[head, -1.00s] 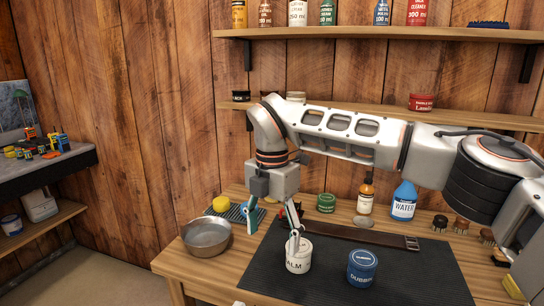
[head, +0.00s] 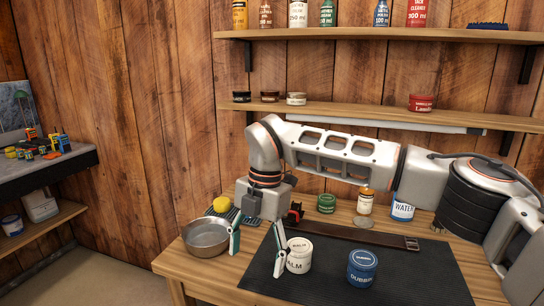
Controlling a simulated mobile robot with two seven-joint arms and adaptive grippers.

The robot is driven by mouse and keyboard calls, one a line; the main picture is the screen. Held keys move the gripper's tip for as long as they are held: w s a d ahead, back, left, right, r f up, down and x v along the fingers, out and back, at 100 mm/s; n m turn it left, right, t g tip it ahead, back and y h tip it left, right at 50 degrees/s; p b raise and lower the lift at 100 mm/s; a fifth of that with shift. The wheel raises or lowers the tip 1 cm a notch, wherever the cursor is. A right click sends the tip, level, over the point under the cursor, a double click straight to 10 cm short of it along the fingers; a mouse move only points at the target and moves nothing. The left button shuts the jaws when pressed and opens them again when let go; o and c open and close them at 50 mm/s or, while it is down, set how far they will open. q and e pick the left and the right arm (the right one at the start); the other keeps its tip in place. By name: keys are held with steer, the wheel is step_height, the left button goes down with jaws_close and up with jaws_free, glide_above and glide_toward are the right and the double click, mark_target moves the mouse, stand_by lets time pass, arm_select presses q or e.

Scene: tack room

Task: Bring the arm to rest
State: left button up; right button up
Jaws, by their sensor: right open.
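My right arm reaches in from the right over the wooden bench. Its gripper (head: 256,260) points down with its two fingers spread wide, open and empty. One finger is by the metal bowl (head: 206,237); the other is at the left side of the white balm tin (head: 299,257), in front of the mat's left part. I cannot tell whether that finger touches the tin. The balm tin stands upright on the dark mat (head: 420,285), left of the blue dubbin tin (head: 362,268). My left gripper is not in view.
A brown leather strap (head: 370,236) lies behind the tins. A green tin (head: 326,203), an amber bottle (head: 365,203) and a water bottle (head: 402,208) stand at the back. A yellow sponge (head: 221,204) is behind the bowl. Two wall shelves (head: 350,111) hold tins and bottles above.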

steer(key=s+a+f+n+g+y, duration=0.2)
steer(key=s+a+f+y, duration=0.1)
steer(key=s+a, duration=0.3)
steer(key=s+a+f+n+g+y, duration=0.2)
steer(key=s+a+f+g+y, duration=0.15)
steer(key=s+a, duration=0.3)
steer(key=s+a+r+g+y, duration=0.1)
steer(key=s+a+r+y, duration=0.4)
steer(key=y, duration=0.4)
steer(key=w+d+m+t+y, duration=0.6)
steer(key=w+m+t, duration=0.3)
steer(key=m+t, duration=0.45)
steer(key=w+d+f+m+t+h, duration=0.4)
steer(key=d+f+m+t+h, duration=0.65)
steer(key=d+f, duration=0.35)
steer(key=s+d+f+m+g+h, duration=0.2)
steer(key=s+d+f+g+h, duration=0.1)
steer(key=s+d+f, duration=0.5)
steer(key=s+d+f+m+g+h, duration=0.3)
steer(key=s+d+f+h, duration=0.3)
steer(key=s+d+f, duration=0.3)
steer(key=d+f, duration=0.4)
steer(key=f, duration=0.2)
steer(key=shift+s+f+h, duration=0.15)
steer(key=shift+f+h, duration=0.15)
steer(key=shift+f, duration=0.05)
